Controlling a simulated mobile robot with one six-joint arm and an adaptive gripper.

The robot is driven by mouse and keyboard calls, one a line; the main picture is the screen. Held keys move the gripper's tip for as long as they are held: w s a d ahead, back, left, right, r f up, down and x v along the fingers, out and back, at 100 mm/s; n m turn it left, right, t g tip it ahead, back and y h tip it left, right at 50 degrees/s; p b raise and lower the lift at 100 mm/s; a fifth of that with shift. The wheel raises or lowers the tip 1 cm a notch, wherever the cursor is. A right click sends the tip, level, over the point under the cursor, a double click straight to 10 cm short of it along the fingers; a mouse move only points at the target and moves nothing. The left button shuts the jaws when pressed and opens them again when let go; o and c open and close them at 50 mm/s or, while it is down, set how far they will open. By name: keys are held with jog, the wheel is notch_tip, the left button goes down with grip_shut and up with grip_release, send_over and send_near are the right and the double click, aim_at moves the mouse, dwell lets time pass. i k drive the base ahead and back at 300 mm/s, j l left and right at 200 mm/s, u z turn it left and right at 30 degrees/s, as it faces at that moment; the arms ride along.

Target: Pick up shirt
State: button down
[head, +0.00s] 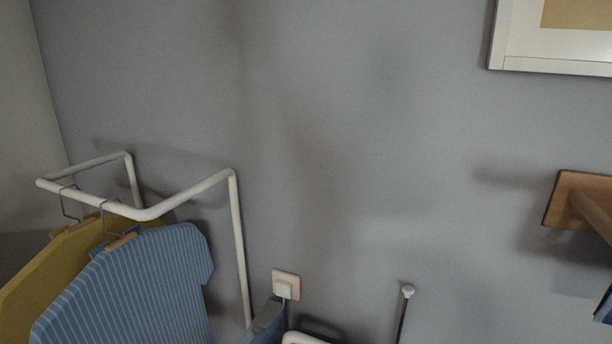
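A blue shirt with pale stripes (137,288) hangs on a hanger from a white rail (148,212) at the lower left of the head view. Its lower part is cut off by the bottom edge of the picture. A yellow shirt (45,272) hangs on another hanger behind it and to the left, partly hidden by the blue one. My gripper is not in view.
The rail's white frame stands against the grey wall. A wall socket with a plug (286,285) is right of the frame. A wooden wall bracket (578,203) juts out at the right edge. A white-framed picture (510,35) hangs at upper right. A thin rod with a white knob (408,291) stands at lower middle.

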aim_at(143, 287)
jog(key=u, duration=1.4)
